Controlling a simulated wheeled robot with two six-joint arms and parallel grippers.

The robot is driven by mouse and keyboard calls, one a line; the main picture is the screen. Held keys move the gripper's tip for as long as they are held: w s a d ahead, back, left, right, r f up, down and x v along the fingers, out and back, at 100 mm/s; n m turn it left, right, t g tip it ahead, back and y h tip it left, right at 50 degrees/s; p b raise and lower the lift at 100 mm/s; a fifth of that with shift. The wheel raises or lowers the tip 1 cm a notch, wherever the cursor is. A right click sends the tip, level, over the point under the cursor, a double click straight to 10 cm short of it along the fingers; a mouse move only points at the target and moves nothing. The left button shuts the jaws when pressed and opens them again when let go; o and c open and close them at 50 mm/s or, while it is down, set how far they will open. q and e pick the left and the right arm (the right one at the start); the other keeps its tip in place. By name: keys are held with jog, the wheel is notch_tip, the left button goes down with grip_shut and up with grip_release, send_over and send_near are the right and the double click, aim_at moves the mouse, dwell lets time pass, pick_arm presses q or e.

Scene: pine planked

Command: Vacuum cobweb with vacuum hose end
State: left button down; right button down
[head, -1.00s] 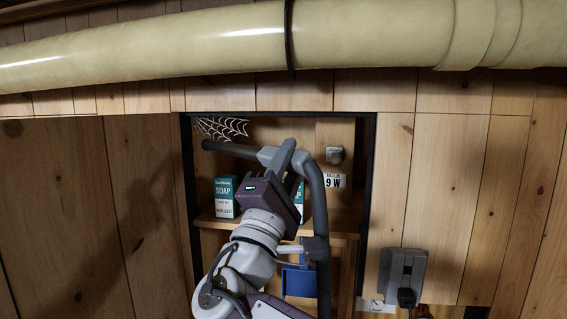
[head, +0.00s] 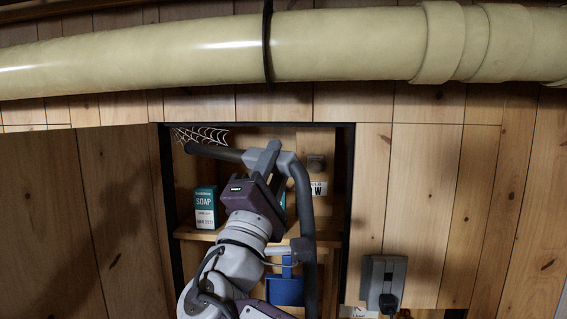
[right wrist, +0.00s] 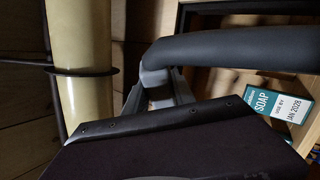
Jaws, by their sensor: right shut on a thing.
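The white cobweb (head: 200,136) hangs in the upper left corner of the wall recess in the head view. The dark grey vacuum hose end (head: 213,152) is a bent tube; its tip lies just below the cobweb, and I cannot tell if they touch. My right gripper (head: 268,158) is shut on the grey part of the hose end. In the right wrist view the hose end (right wrist: 235,52) crosses the upper right, with the gripper fingers (right wrist: 160,88) around its grey collar. The cobweb does not show there. My left gripper is not in view.
Soap boxes (head: 206,207) stand on the recess shelf (head: 195,234), one partly behind my arm. A blue object (head: 285,290) is below. A thick cream pipe (head: 150,55) runs across above the recess. A grey socket box (head: 383,280) is on the right wall.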

aim_at(289, 152)
jog(key=shift+w+a+r+p, duration=0.1)
jog(key=shift+a+r+p, duration=1.25)
jog(key=shift+d+f+b, duration=0.2)
jog(key=shift+f+b, duration=0.1)
jog(key=shift+b, duration=0.2)
jog(key=shift+d, duration=0.25)
jog(key=shift+d+b, duration=1.15)
jog(key=shift+d, duration=0.05)
jog(key=shift+s+d+b, duration=0.25)
jog(key=shift+d+b, duration=0.6)
jog(key=shift+d, duration=0.05)
jog(key=shift+s+d+r+b, duration=0.1)
jog(key=shift+d+b, duration=0.75)
jog(key=shift+d, duration=0.4)
jog(key=shift+s+d+r+b, duration=0.1)
jog(key=shift+d+b, duration=0.7)
jog(key=shift+d, duration=0.45)
